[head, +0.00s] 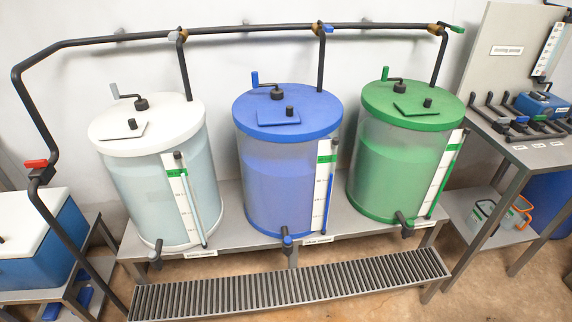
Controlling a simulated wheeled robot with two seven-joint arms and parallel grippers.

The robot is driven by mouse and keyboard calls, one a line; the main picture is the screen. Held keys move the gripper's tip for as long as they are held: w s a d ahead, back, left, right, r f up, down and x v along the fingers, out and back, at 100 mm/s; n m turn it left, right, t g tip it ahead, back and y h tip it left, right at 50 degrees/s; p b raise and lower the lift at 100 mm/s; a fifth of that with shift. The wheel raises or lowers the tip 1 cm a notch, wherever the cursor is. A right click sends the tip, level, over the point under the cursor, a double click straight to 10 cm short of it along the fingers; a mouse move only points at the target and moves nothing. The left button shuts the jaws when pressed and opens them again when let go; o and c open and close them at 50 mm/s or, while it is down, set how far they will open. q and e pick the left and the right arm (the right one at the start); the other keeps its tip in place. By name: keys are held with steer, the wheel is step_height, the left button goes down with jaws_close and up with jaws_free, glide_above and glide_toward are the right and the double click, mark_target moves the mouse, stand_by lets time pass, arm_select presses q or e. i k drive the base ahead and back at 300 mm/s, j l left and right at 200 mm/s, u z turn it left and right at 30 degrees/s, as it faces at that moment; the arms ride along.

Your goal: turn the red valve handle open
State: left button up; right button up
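The red valve handle (36,163) is a small red lever at the far left of the head view. It sits on a dark valve body (42,176) in the black pipe that runs down from the upper left. The lever lies roughly level, across the line of the pipe, and points left. Neither of my grippers shows in the head view, and nothing touches the handle.
White, blue and green lidded tanks (157,180) stand on a grey bench behind a floor grate (290,284). The black overhead pipe (230,30) has several small valves. A blue cooler (40,235) stands at lower left, a tool table (525,152) at right.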

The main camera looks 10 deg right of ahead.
mark_target(35, 163)
steer(key=u, duration=1.25)
